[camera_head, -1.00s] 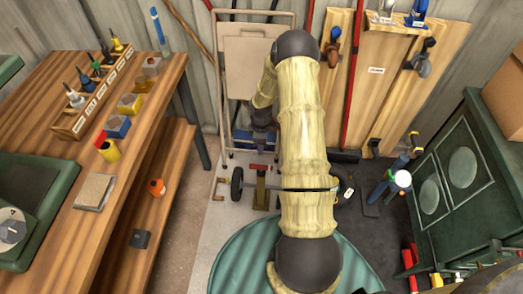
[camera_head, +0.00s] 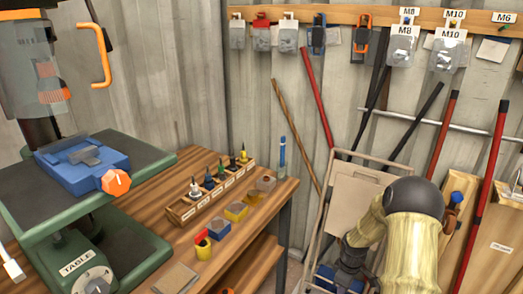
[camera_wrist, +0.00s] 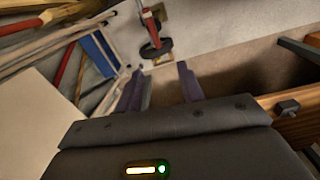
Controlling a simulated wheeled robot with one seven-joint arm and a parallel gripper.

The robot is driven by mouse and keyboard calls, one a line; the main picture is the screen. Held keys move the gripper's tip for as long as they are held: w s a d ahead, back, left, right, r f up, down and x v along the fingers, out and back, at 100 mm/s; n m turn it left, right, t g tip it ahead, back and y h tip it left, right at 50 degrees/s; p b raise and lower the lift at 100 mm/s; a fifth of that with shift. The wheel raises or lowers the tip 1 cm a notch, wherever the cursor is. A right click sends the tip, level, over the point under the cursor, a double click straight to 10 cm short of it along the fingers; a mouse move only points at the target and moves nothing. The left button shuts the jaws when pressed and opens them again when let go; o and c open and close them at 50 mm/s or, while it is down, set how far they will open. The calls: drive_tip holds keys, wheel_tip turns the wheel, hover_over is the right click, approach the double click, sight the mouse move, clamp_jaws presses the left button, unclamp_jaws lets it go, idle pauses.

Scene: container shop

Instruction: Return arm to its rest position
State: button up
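My arm, wrapped in a pale cover with dark joints, shows at the lower right of the head view, bent and in front of the hand truck. My gripper (camera_wrist: 161,88) shows in the wrist view with its two fingers apart and nothing between them. In the head view the gripper is low at the frame's edge and its fingers cannot be made out. In the wrist view it points toward the floor, with the wooden bench edge (camera_wrist: 300,122) to its right.
A wooden bench (camera_head: 262,205) bears a labelled rack (camera_head: 211,196) of small bottles and several coloured blocks. A green drill press with a blue vise (camera_head: 82,160) stands at left. A hand truck (camera_head: 353,202) and long-handled tools lean on the back wall near my arm.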

drive_tip(key=s+a+r+m+t, duration=0.1)
drive_tip(key=s+a+r+m, duration=0.5)
drive_tip(key=s+r, duration=0.4)
drive_tip(key=s+a+r+m+t, duration=0.1)
drive_tip(key=s+a+r+m, duration=0.3)
drive_tip(key=s+a+r, duration=0.55)
wheel_tip(320, 180, up, 24)
drive_tip(key=w+d+p, duration=0.1)
drive_tip(key=d+p, duration=0.1)
drive_tip(key=p, duration=2.1)
drive_tip(key=shift+w+d+r, duration=0.25)
drive_tip(key=shift+w, duration=0.15)
